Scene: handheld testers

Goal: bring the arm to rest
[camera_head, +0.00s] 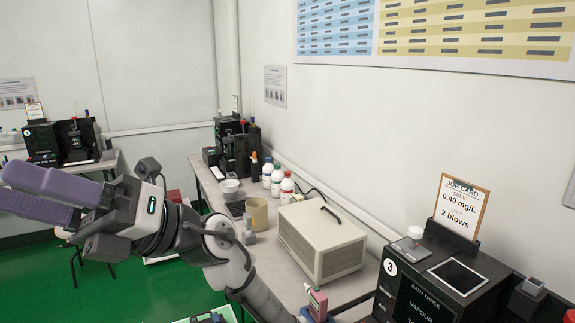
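My gripper (10,188) is at the far left of the head view, raised well above the green floor. Its two long purple fingers point left, one lying just above the other in the picture. Nothing shows between them, but their tips are near the picture's edge and I cannot tell how far apart they are. My grey arm runs from the bottom middle up and left to the gripper, bent at the joints and held in the air. The gripper touches nothing that I can see.
The bench (296,290) on the right holds a beige box (320,240), a tan mug (257,212), several capped bottles (276,182) and a pink handheld tester (317,303). A black bay-three unit (415,290) with a job card (461,212) stands right. Green floor (30,270) is open left.

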